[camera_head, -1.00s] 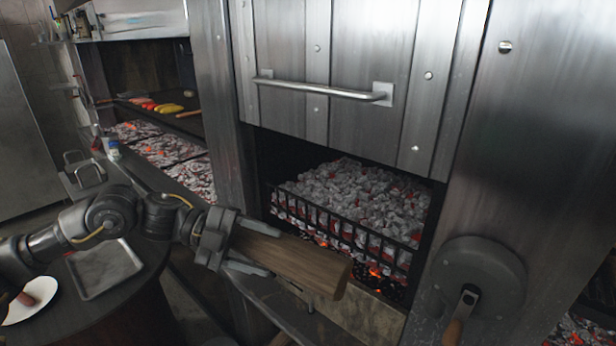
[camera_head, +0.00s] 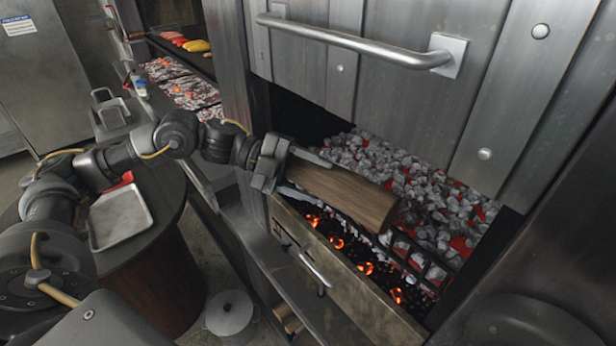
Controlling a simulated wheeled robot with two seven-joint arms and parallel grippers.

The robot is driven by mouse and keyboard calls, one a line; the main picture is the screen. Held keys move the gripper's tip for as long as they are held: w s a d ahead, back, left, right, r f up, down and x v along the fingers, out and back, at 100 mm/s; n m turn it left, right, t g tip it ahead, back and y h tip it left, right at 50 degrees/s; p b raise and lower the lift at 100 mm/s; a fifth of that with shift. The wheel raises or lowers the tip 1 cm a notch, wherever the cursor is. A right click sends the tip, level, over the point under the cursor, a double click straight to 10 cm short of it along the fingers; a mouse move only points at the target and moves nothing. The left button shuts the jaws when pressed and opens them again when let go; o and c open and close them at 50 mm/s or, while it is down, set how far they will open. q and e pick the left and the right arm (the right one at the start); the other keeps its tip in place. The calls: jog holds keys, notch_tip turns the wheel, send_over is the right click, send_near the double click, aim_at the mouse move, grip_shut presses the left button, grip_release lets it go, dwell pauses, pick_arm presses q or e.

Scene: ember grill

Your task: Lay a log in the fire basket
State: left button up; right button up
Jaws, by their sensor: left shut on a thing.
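My left gripper (camera_head: 292,163) is shut on one end of a brown wooden log (camera_head: 345,192). The log is roughly level and points right, with its free end at the front of the fire basket (camera_head: 425,268). The basket is a black barred grate heaped with grey and red glowing coals (camera_head: 440,205), inside the opening under a raised steel door. The log covers part of the basket's front bars, so I cannot tell whether it touches them. My right gripper is not in view.
The steel door (camera_head: 400,95) with its bar handle (camera_head: 350,42) hangs above the opening. A drawer front (camera_head: 345,285) with embers behind it lies below. A round table (camera_head: 150,255) with a metal tray (camera_head: 120,215) stands left. A lidded pot (camera_head: 229,312) is on the floor.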

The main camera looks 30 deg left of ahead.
pick_arm(q)
jog(key=w+d+f+b, duration=0.1)
jog(key=w+d, duration=0.1)
jog(key=w, duration=0.4)
jog(key=w+d+f+b, duration=0.2)
jog(key=w+d, duration=0.1)
jog(key=w, duration=0.4)
jog(key=w+d+f+b, duration=0.1)
jog(key=w+d+b, duration=0.1)
jog(key=w, duration=0.5)
jog(key=shift+d+f, duration=0.3)
jog(key=shift+d, duration=0.3)
jog(key=shift+w+d+f+b, duration=0.25)
jog(key=shift+w+f+b, duration=0.35)
jog(key=shift+f, duration=0.1)
